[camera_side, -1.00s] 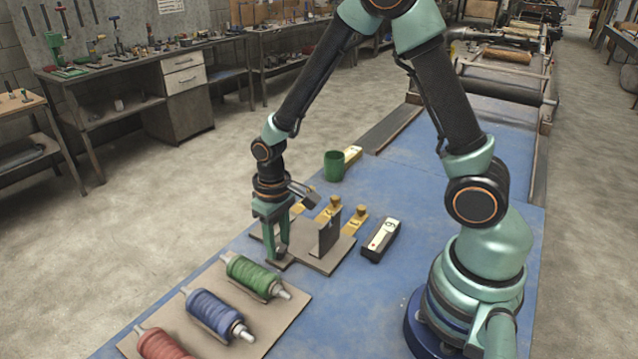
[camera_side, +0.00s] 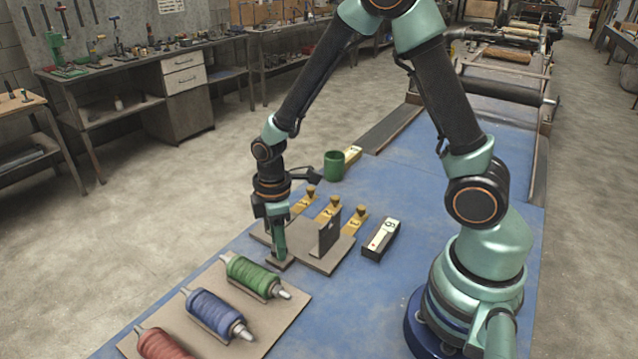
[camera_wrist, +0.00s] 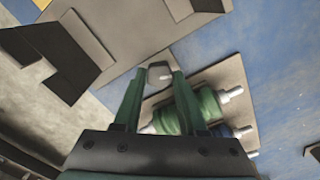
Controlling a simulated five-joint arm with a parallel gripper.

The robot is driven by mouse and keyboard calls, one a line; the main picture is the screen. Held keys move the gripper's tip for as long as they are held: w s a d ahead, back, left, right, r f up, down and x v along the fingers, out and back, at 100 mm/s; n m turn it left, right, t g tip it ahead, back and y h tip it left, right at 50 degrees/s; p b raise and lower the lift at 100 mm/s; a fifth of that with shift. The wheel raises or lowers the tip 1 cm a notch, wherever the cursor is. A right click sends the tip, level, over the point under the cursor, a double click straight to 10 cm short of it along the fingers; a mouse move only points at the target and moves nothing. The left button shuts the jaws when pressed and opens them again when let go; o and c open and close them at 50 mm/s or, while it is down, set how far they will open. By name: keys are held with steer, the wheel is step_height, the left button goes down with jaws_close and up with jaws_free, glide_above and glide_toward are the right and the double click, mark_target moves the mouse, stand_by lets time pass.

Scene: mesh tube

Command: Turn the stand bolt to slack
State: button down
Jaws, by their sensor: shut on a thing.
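The bolt sits at the edge of the stand plate (camera_wrist: 130,22). In the side view the fingers hide the bolt, and its turn angle cannot be read there.
Green (camera_side: 254,277), blue (camera_side: 214,312) and red (camera_side: 163,345) spools lie on a board in front. Several brass pieces with knobs (camera_side: 333,207) stand behind the stand.

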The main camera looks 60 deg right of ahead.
steer(key=shift+n, duration=2.2)
steer(key=shift+c, duration=2.3)
jaws_free()
step_height(320, 180, up, 12)
steer(key=shift+r, duration=0.1)
